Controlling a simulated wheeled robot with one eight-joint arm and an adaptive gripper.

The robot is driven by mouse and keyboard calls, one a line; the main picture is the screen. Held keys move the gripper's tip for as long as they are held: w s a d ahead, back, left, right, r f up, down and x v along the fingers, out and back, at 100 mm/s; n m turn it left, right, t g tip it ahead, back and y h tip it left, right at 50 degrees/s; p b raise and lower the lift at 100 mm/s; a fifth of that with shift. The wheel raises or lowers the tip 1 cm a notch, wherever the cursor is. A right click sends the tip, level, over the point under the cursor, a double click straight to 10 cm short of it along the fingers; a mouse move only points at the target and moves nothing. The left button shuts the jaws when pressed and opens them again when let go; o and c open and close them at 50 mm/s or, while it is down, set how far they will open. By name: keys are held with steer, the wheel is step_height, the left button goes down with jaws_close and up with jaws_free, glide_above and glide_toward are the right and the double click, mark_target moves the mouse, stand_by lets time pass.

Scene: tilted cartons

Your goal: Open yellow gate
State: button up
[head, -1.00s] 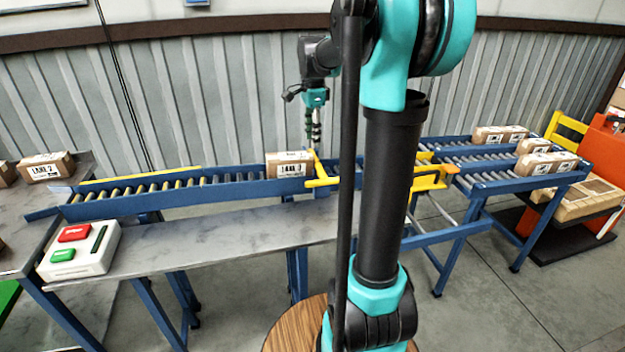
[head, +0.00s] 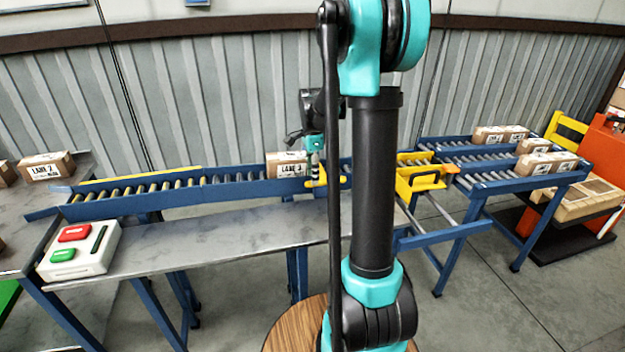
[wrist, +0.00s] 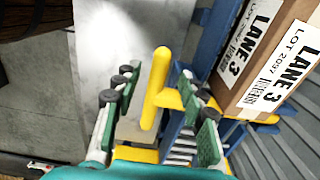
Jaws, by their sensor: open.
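The yellow gate (head: 342,183) stands at the right end of the left roller conveyor, beside the carton marked LANE 3 (head: 286,165). My arm hides part of it in the head view. In the wrist view its yellow handle (wrist: 155,95), an upright bar with a side arm, lies between the finger pads. My gripper (wrist: 157,103) is open, with a green-padded finger on each side of the handle and gaps showing. In the head view my gripper (head: 314,172) points down at the gate. The LANE 3 carton also shows at the wrist view's upper right (wrist: 262,50).
A grey metal ledge (head: 210,238) runs in front of the conveyor (head: 140,200). A control box (head: 80,250) with red and green buttons sits at its left. A yellow frame (head: 420,180) and roller lanes with several cartons (head: 535,163) are at the right.

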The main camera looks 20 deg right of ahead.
steer(key=shift+f, duration=1.3)
steer(key=shift+c, duration=0.3)
jaws_close()
